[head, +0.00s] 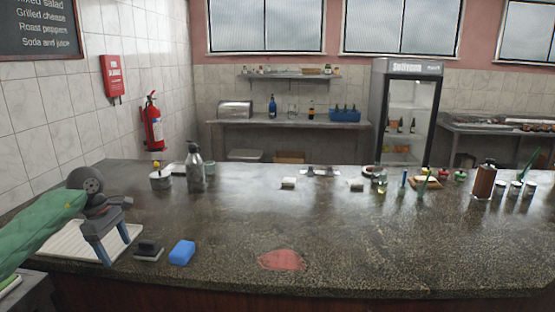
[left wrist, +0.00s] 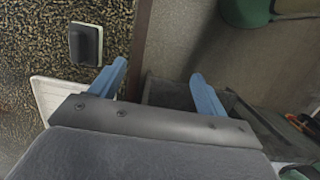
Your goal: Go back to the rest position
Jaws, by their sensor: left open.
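My left gripper (head: 116,250) is at the left end of the dark stone counter (head: 330,215), above a pale ribbed tray (head: 65,240). Its two blue fingers are spread wide with nothing between them, which also shows in the left wrist view (left wrist: 165,85). To the right of the fingers in the head view lie a dark block with a handle (head: 148,251) and a blue sponge (head: 182,252). The dark block shows near the top left of the left wrist view (left wrist: 86,45), apart from the fingers. My right gripper is not in view.
A red patch (head: 282,260) marks the counter front. A grey pump bottle (head: 195,168) and a small pot (head: 161,179) stand at the back left. Several jars, a brown cylinder (head: 484,182) and small items stand at the right. The counter middle is mostly clear.

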